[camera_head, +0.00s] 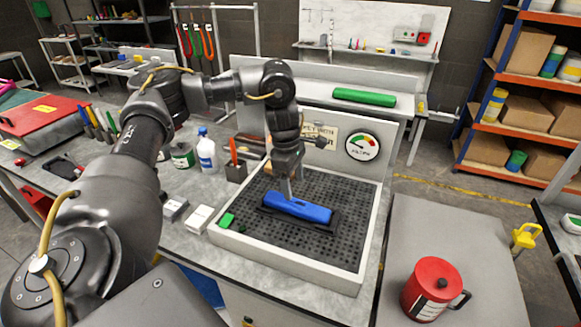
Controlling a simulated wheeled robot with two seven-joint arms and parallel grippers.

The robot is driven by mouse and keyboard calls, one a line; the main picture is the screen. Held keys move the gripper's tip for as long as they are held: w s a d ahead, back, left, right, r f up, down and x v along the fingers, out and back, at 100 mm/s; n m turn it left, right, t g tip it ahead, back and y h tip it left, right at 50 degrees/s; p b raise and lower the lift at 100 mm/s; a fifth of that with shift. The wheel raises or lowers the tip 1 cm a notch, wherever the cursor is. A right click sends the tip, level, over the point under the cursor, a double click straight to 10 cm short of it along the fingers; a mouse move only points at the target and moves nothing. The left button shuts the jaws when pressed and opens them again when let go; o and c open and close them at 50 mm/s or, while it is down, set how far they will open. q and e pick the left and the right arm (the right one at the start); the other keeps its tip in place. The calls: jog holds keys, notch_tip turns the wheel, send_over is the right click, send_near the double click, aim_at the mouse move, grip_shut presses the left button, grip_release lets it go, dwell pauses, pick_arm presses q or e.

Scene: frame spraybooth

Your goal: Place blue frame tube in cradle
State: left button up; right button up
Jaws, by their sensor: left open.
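The blue frame tube (297,207) lies in the black cradle (268,212) on the dark perforated floor of the spray booth (345,277). My left gripper (287,192) points down just above the tube's left part. Its jaws are open, and the fingertips are close to the tube; I cannot tell whether they touch it. My right gripper is not in view.
A small green block (227,220) lies at the booth's left corner. A white bottle (206,152) and a dark pen holder (236,170) stand left of the booth. A red can (432,288) stands on the grey surface at the right. A green tube (364,97) lies behind.

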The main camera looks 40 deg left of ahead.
pick_arm(q)
jog(key=shift+s+a+r, duration=0.1)
jog(key=shift+a+r, duration=0.05)
jog(key=shift+r, duration=0.95)
jog(key=shift+a+r, duration=0.15)
jog(key=shift+r, duration=0.95)
